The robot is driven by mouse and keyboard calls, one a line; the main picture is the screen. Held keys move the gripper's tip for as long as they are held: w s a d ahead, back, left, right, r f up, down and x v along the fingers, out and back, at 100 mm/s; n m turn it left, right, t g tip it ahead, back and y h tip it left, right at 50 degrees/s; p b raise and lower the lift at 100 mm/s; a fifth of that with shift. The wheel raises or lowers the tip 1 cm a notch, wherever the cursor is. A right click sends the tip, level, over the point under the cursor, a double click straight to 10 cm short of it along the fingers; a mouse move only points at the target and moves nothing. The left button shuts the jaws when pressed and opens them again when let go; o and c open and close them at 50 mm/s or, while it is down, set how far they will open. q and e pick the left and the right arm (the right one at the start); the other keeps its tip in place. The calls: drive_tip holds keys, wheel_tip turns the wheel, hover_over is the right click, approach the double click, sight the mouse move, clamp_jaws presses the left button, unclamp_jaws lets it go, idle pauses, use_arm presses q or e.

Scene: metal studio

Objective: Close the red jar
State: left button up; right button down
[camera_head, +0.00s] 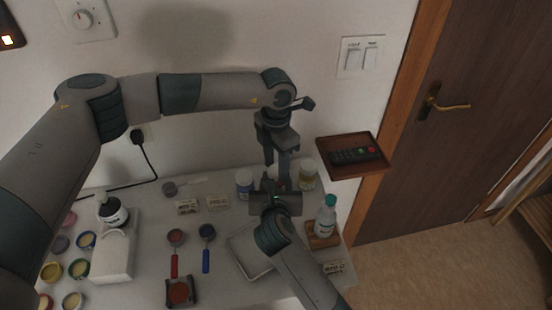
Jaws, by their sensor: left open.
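The jars stand in a row at the back of the white table. A jar with a blue label (245,184) is on the left and a jar with a yellow label (308,176) is on the right. The red jar seems to be between them, mostly hidden behind my grippers; its lid cannot be made out. My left gripper (276,166) points down over that spot with its fingers apart. My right gripper (275,196) comes up from the lower right, just in front of and below the left one. Its fingertips are hidden, and what it may hold cannot be told.
A wall shelf (377,142) holds a remote. A pale tray (240,250) lies under my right arm. Red (175,245) and blue (207,242) scoops and several paint pots lie left.

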use_arm(q)
drive_tip(key=c, duration=0.9)
drive_tip(key=o, duration=1.2)
wheel_tip(320, 180, up, 12)
use_arm(e)
drive_tip(key=c, duration=1)
unclamp_jaws()
